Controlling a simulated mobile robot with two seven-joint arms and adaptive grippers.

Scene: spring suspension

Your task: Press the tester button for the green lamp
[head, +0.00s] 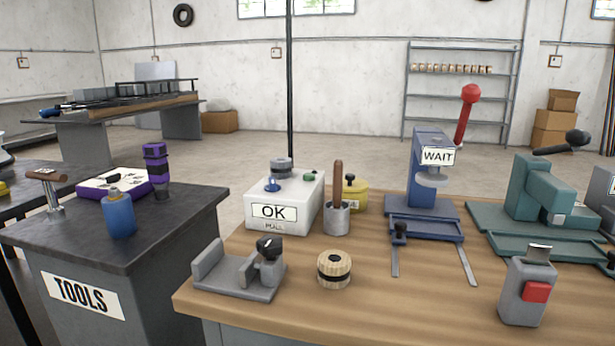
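A white box (312,203) with a label reading OK (274,213) stands at the back left of the wooden bench. Smaller lettering, seemingly PULL, is below the label. On its top are a small green piece (309,177), a blue knob (272,185) and a grey round part (281,166). A grey upright device (517,306) with a red square button (536,292) stands at the bench's front right. I cannot tell which of these is the tester. No lit green lamp shows. Neither of my grippers is in view.
A blue press labelled WAIT (433,170) and a teal press (540,195) stand right. A TOOLS cabinet (150,290) is left.

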